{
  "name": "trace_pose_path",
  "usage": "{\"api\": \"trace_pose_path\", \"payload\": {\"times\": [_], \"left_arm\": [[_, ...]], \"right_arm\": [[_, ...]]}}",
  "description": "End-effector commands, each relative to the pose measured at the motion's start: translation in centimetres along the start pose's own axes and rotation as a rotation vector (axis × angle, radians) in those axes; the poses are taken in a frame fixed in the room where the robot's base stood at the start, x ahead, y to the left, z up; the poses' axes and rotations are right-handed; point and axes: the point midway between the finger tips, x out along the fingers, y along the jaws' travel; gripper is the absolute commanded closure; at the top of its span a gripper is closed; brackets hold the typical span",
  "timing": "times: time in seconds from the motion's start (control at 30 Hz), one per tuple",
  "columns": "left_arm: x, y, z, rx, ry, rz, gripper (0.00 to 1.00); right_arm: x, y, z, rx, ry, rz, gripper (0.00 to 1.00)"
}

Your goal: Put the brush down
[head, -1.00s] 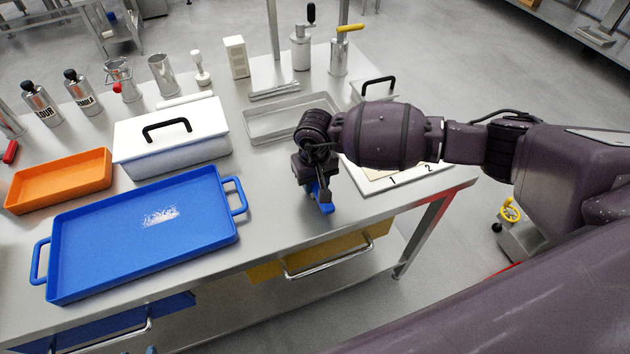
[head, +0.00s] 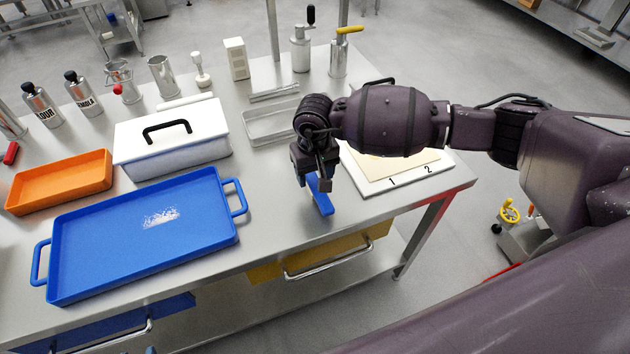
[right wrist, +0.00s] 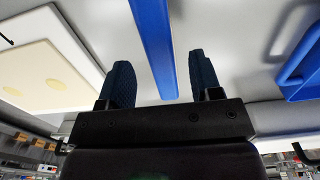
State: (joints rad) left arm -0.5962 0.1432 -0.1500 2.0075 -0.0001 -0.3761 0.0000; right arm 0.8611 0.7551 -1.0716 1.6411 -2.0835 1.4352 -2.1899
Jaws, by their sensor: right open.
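The blue brush (head: 321,197) lies on the steel table near its front edge, right of the blue tray. Only its blue body shows; its far end is hidden behind my right gripper (head: 317,181). In the right wrist view the brush (right wrist: 155,45) is a long blue strip between the two fingertips and beyond them, with a gap on each side. My right gripper (right wrist: 163,78) is open, empty and just above the brush. My left gripper is not in view.
A blue tray (head: 85,239) with white powder on it stands to the left. A white board (head: 437,165) marked 1 and 2 lies to the right. A lidded white box (head: 190,151) and a shallow metal tray (head: 262,124) stand behind. Bare table surrounds the brush.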

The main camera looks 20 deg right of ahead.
Motion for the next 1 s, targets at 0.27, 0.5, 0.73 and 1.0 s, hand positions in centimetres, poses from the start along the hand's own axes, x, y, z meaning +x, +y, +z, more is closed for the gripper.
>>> {"api": "trace_pose_path", "payload": {"times": [0.27,0.5,0.73,1.0], "left_arm": [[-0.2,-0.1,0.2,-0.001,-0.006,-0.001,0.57],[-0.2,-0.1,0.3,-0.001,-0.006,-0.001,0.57],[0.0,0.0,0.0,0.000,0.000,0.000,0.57],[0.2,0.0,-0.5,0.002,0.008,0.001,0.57]], "right_arm": [[-5.4,0.1,-0.1,-0.002,0.003,0.002,0.41],[-7.8,0.0,0.0,0.000,0.000,0.001,0.41],[-8.2,0.0,0.0,0.000,0.000,0.001,0.41],[-8.2,0.0,0.0,0.000,0.000,0.001,0.41]]}}
